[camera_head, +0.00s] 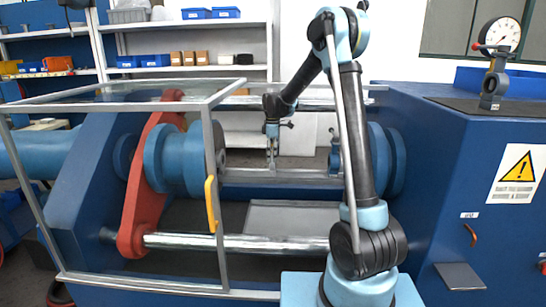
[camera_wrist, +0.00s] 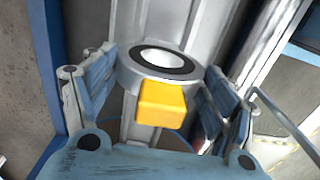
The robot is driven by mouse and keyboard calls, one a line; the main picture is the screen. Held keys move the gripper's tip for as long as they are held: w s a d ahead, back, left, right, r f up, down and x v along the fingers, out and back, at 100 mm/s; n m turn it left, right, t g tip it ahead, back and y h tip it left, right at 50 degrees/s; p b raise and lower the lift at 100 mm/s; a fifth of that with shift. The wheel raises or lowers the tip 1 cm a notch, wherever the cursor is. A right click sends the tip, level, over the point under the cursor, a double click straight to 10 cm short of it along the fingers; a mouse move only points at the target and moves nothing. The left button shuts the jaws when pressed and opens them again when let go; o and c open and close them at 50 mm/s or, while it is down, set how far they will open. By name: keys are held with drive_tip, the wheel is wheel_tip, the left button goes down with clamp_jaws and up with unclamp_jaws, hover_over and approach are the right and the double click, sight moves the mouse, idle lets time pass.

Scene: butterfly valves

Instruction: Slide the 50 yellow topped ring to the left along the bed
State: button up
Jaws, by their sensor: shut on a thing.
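The yellow topped ring (camera_wrist: 128,78) is a grey round body with a dark inner ring, a pale centre and a yellow block (camera_wrist: 162,103). In the wrist view it sits between the two blue-grey fingers of my gripper (camera_wrist: 155,82), which is shut on it. In the head view my gripper (camera_head: 272,153) points down at the bed (camera_head: 285,180), between the large blue flange on the left and the smaller blue parts on the right. The ring is too small or hidden to make out there. No "50" mark is readable.
A red lever arm (camera_head: 150,185) and a blue flange (camera_head: 170,160) stand to the left. A framed guard (camera_head: 212,165) with a yellow handle (camera_head: 212,204) stands in front. A polished bar (camera_head: 240,243) runs along the front. The bed between flange and gripper looks clear.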

drive_tip(key=o, duration=1.6)
drive_tip(key=shift+c, duration=0.2)
